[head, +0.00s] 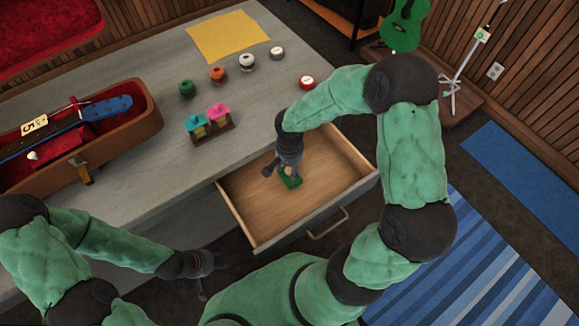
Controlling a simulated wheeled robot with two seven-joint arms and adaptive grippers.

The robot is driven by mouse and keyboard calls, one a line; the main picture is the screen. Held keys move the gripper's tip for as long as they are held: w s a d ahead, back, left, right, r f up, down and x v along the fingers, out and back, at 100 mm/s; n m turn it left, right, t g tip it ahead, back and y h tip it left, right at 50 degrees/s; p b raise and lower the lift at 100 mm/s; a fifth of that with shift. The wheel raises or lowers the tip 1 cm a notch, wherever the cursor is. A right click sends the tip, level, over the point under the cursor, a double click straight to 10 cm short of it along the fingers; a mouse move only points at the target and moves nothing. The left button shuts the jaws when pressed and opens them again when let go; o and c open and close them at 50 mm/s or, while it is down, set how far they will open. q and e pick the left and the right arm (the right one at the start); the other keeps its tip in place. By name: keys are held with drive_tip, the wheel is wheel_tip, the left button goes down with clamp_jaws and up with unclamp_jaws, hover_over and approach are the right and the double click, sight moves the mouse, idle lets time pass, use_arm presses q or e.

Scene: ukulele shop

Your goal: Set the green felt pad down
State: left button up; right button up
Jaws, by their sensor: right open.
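The green felt pad (291,180) is a small green piece inside the open drawer (245,222), over the drawer's wooden floor. My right gripper (281,173) points down into the drawer with its fingers spread. The pad is right at its fingertips and partly hidden by them. I cannot tell whether a finger still touches the pad. My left gripper (207,281) is low in front of the counter, left of the drawer and away from the pad. Its fingers are too dark and small to read.
The grey counter (150,200) holds an open red-lined case (148,138) with a blue-necked instrument, a small rack (213,132) with pink and teal items, several small round pots and a yellow cloth (228,37). The drawer's walls surround my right gripper; its floor is otherwise clear.

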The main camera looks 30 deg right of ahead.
sight(289, 169)
wheel_tip(289, 169, up, 12)
drive_tip(key=p, duration=0.4)
drive_tip(key=shift+p, duration=0.3)
